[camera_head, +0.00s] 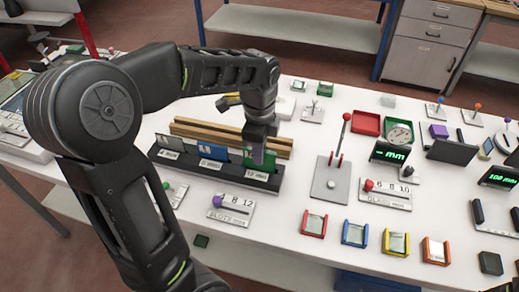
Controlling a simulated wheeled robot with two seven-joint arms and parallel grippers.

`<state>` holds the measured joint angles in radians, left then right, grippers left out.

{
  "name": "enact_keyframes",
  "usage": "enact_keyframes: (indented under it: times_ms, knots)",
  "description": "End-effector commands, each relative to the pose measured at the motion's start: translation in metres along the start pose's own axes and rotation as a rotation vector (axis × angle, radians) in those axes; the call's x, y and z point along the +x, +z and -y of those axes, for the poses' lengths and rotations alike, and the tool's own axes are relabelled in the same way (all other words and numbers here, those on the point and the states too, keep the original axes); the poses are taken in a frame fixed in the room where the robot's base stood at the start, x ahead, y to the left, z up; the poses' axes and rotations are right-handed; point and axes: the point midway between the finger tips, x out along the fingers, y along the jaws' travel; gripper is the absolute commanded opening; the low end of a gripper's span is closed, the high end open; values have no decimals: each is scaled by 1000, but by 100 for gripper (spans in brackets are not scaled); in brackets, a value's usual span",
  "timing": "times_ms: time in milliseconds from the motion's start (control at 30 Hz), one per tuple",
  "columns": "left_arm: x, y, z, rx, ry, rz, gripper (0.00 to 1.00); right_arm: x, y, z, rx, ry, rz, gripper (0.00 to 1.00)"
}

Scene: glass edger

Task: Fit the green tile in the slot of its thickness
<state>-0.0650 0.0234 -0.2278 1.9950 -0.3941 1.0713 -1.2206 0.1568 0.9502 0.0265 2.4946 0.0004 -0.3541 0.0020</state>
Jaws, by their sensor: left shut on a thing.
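A dark rack (222,174) with several labelled slots stands on the white table. A grey tile (172,143) and a blue tile (213,152) stand in its left and middle slots. The green tile (268,163) is upright at the right slot, whose label seems to read 12 mm. My left gripper (258,157) is above that slot, pointing down and shut on the green tile, hiding part of it. I cannot tell how deep the tile sits. My right gripper is not in view.
A wooden rail (215,134) lies behind the rack. In front is a slider plate marked 8 and 12 (232,209). A lever stand (331,180) rises to the right. Small coloured holders, such as the red one (314,223), line the front edge.

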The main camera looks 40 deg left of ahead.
Motion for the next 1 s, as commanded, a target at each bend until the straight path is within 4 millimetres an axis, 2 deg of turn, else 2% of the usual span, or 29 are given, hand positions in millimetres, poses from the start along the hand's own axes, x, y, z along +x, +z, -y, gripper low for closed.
enact_keyframes:
  times_ms: [33, 200, 1000]
  knots:
    - [6, 0, 0, 0, 0, 0, 0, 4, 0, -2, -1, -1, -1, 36]
    - [12, 0, 0, 0, 0, 0, 0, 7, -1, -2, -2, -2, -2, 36]
    - [14, 0, 0, 0, 0, 0, 0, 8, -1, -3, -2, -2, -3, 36]
